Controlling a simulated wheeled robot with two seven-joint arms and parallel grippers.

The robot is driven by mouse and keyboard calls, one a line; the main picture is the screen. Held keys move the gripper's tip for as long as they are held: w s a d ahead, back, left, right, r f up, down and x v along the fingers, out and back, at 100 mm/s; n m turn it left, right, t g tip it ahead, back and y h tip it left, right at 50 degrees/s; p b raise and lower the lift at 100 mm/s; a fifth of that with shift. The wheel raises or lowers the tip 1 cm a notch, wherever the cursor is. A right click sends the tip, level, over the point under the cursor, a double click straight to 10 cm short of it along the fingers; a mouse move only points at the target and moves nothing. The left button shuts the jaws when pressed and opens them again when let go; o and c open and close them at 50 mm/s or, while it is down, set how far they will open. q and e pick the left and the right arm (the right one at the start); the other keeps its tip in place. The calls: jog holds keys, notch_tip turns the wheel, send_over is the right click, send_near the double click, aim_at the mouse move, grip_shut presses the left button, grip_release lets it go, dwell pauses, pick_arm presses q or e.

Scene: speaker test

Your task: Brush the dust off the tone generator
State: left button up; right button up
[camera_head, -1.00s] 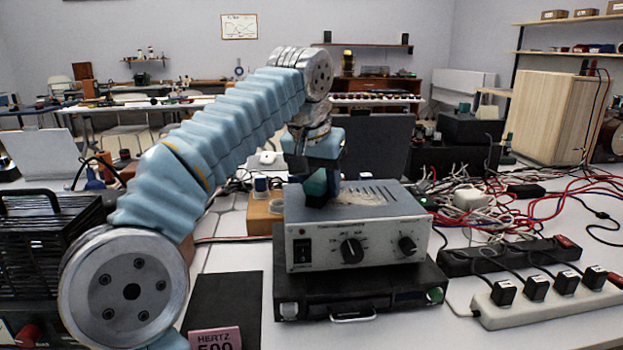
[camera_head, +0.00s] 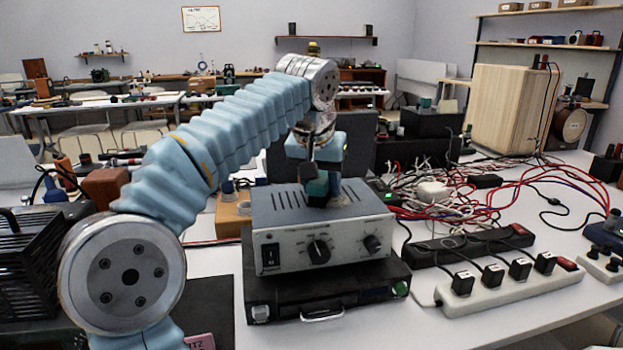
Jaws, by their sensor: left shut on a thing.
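The tone generator (camera_head: 290,250) is a grey box with a switch and two black knobs on its front. It lies on a black case (camera_head: 330,290) with a handle. Slots show in its top on the left; a small pale patch shows by the brush. My left gripper (camera_head: 317,172) is above the top, pointing down, shut on a dark green and black brush (camera_head: 318,188). The brush's lower end is at the top panel; I cannot tell whether it touches. The gripper and brush hide part of the top. My right gripper is not in view.
A white power strip (camera_head: 510,290) and a black one (camera_head: 465,245) with plugs lie to the right. Tangled red and white cables (camera_head: 450,200) lie behind them. A black vented unit (camera_head: 25,255) stands at the left.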

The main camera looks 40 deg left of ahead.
aim_at(280, 203)
pick_arm(q)
jog(key=shift+w+d+p, duration=0.3)
jog(key=shift+w+d, duration=0.5)
jog(key=shift+w, duration=0.15)
jog(key=shift+w+d, duration=1.2)
jog(key=shift+w, duration=0.2)
jog(key=shift+s+d, duration=0.3)
jog(key=shift+s, duration=0.15)
jog(key=shift+s+a+f+b, duration=0.25)
jog(key=shift+s+a+b, duration=0.45)
jog(key=shift+s+a, duration=0.5)
jog(key=shift+s+a+r+b, duration=0.1)
jog(key=shift+s+a, duration=1.05)
jog(key=shift+s, duration=0.25)
jog(key=shift+s+a+r+b, duration=0.1)
jog(key=shift+s+a+b, duration=0.05)
jog(key=shift+s+a, duration=1.2)
jog(key=shift+s+a+b, duration=0.1)
jog(key=shift+s+a, duration=0.9)
jog(key=shift+s, duration=0.5)
